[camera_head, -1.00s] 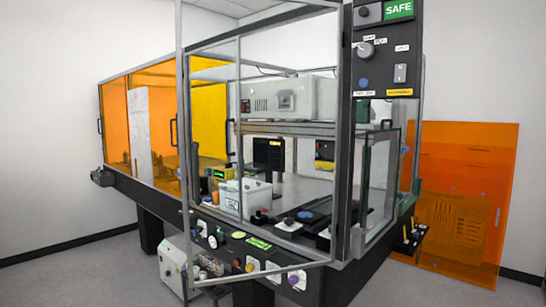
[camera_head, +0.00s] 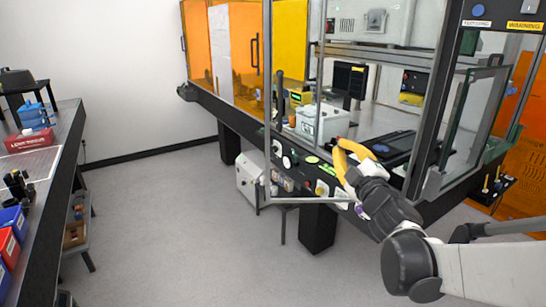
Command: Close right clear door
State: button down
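A clear door (camera_head: 269,95) with a grey metal frame hangs on the front of the machine. It stands swung outward, its free edge to the left and its bottom bar (camera_head: 310,199) reaching out over the floor. My gripper (camera_head: 342,153) has yellow fingers that look spread and empty. It is in front of the machine's opening, right of the door's free edge and above the control panel. Whether it touches the door cannot be told. My gripper and wrist hide part of the door's lower right and the panel.
The machine's frame post (camera_head: 435,95) stands right of my gripper, with a green-edged clear panel (camera_head: 473,120) beyond it. Orange panels (camera_head: 238,50) close the left side. A workbench (camera_head: 68,145) with bins stands at far left. Grey floor (camera_head: 170,220) between is clear.

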jog(key=a+f+n+g+y+p, duration=0.2)
jog(key=a+f+n+g+y, duration=0.6)
jog(key=a+f+n, duration=0.45)
jog(key=w+a+y+b, duration=0.1)
jog(key=w+a+b, duration=0.2)
jog(key=w+a, duration=0.5)
jog(key=shift+w+r+t+b, duration=0.3)
jog(key=shift+w+r, duration=0.05)
jog(key=shift+w, duration=1)
jog(key=shift+a, duration=0.1)
